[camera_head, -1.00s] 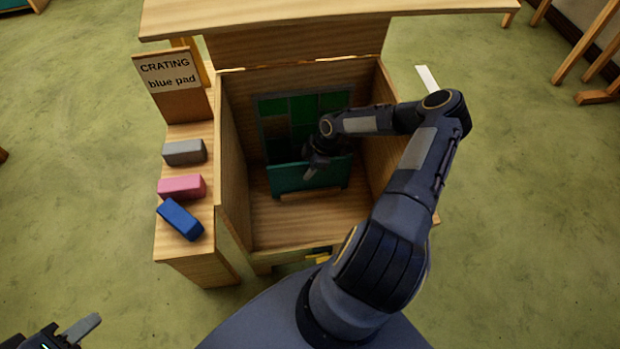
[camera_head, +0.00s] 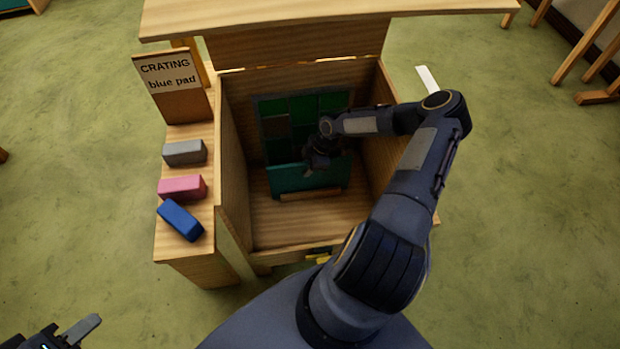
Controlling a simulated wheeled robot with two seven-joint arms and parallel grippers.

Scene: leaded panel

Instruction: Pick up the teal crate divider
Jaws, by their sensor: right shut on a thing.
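The teal crate divider (camera_head: 290,181) is an upright board inside the open wooden crate (camera_head: 232,150), in front of the green leaded panel (camera_head: 303,106). My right gripper (camera_head: 312,171) reaches into the crate from the right and is shut on the top edge of the divider. The fingers are dark and partly hidden by the wrist. My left gripper (camera_head: 73,334) is at the lower left corner, far from the crate. One finger shows and the rest is cut off, so its opening is unclear.
A side shelf holds a grey pad (camera_head: 184,152), a pink pad (camera_head: 183,187) and a blue pad (camera_head: 180,219). A sign (camera_head: 168,75) behind them reads "CRATING blue pad". A wooden strip (camera_head: 310,194) lies in front of the divider. The crate walls stand close around my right arm.

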